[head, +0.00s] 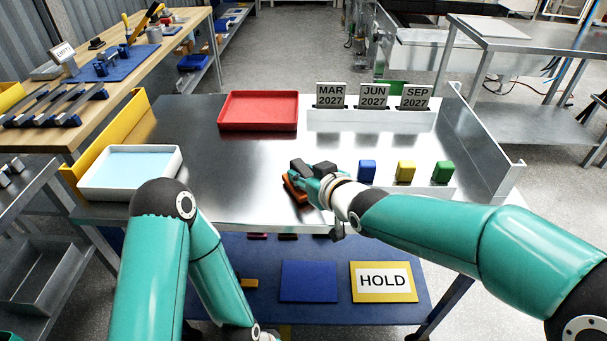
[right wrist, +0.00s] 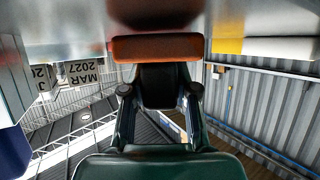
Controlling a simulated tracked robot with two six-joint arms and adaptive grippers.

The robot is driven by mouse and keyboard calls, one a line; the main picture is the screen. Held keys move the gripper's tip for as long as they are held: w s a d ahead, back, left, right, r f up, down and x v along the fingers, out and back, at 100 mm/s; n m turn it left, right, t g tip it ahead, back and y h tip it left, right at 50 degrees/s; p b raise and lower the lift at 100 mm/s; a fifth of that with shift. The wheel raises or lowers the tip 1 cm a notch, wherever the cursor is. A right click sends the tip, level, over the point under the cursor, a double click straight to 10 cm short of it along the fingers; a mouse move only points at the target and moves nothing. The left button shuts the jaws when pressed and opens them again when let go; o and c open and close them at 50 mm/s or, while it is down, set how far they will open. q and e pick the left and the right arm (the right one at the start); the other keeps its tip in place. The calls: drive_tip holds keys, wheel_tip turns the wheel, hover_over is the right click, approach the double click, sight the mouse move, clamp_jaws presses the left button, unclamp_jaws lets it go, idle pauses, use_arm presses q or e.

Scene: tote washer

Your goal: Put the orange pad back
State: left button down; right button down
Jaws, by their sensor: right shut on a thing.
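My right gripper (head: 303,177) is shut on the orange pad (head: 294,188) near the front middle of the metal table (head: 215,180). In the right wrist view the orange pad (right wrist: 157,47) lies across the fingertips (right wrist: 160,78), close to the metal surface. I cannot tell whether it touches the table. A blue pad (head: 367,171), a yellow pad (head: 405,171) and a green pad (head: 442,171) stand in a row to the right of my right gripper. My left arm bends down past the table's front, and its gripper is out of the picture.
A red tray (head: 258,128) lies at the back. A white tray with pale blue contents (head: 128,189) stands at the left. Date blocks (head: 374,96) stand in a white holder at the back right. A HOLD sign (head: 383,281) lies on the lower shelf. The table's left middle is clear.

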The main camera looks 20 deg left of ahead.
drive_tip(key=shift+f+b, duration=0.2)
drive_tip(key=shift+b, duration=0.1)
idle(0.4)
unclamp_jaws()
idle(0.6)
idle(0.5)
drive_tip(key=shift+s+d+b, duration=0.75)
drive_tip(key=shift+s+d, duration=0.25)
drive_tip(key=shift+d, duration=0.1)
drive_tip(key=shift+s+d+b, duration=0.45)
drive_tip(key=shift+s+d, duration=1.7)
